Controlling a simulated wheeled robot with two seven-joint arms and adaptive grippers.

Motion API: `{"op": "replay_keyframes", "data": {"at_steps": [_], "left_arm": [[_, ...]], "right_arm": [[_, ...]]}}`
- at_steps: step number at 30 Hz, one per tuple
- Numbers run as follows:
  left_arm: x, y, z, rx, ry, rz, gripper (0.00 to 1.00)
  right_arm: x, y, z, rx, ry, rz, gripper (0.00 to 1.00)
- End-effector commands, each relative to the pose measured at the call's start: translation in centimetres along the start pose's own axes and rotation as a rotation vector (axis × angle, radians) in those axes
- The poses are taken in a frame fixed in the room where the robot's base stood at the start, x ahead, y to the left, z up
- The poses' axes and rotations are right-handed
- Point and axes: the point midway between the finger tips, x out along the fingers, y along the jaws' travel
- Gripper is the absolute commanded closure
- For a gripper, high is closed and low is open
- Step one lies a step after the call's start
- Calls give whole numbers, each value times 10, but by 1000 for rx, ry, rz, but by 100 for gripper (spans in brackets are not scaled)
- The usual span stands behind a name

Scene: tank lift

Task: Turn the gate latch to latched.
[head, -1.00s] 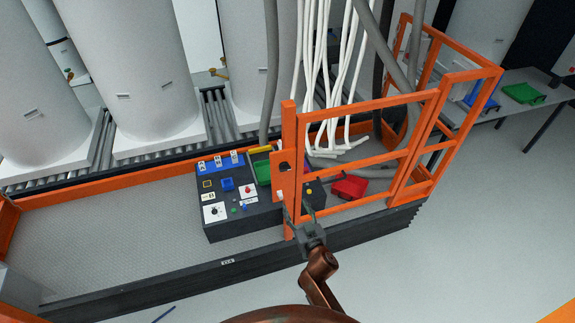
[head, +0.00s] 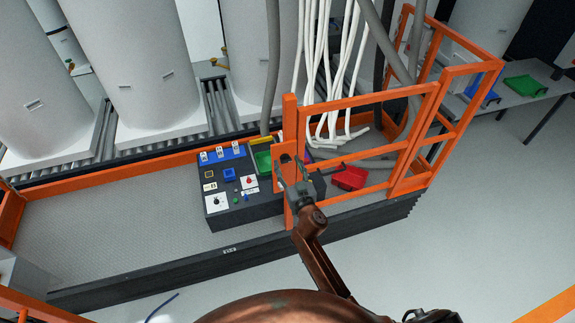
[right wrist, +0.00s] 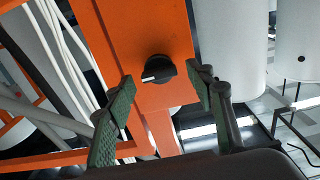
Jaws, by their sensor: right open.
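The gate latch (right wrist: 158,69) is a black round knob with a white pointer mark, on an orange plate (right wrist: 150,30) of the gate. In the right wrist view its white mark points to the left and slightly down. My right gripper (right wrist: 160,100) is open, with one green-padded finger on each side of the knob and a gap to both. In the head view my right gripper (head: 293,183) is in front of the orange gate post (head: 290,130) and hides most of the latch. My left gripper is not in view.
The orange gate rails (head: 365,105) stand right of the post. A dark control box (head: 225,188) with switches is left of it. A red bin (head: 349,178) and a green bin (head: 262,163) lie on the lift platform (head: 110,217). White hoses (head: 330,70) hang behind the gate.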

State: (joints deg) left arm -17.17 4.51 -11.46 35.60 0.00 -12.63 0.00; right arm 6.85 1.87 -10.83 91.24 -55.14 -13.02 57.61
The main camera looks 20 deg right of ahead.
Motion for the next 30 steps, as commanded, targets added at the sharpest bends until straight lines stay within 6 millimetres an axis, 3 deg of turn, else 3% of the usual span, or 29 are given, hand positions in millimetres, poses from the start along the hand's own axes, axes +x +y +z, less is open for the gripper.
{"op": "replay_keyframes", "data": {"at_steps": [6, 24, 30], "left_arm": [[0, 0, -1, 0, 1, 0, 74], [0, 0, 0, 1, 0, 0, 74], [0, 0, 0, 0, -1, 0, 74]], "right_arm": [[0, 0, 0, 0, 0, 0, 52], [0, 0, 0, 0, 0, -1, 93], [0, 0, 0, -16, 0, -1, 93]]}}
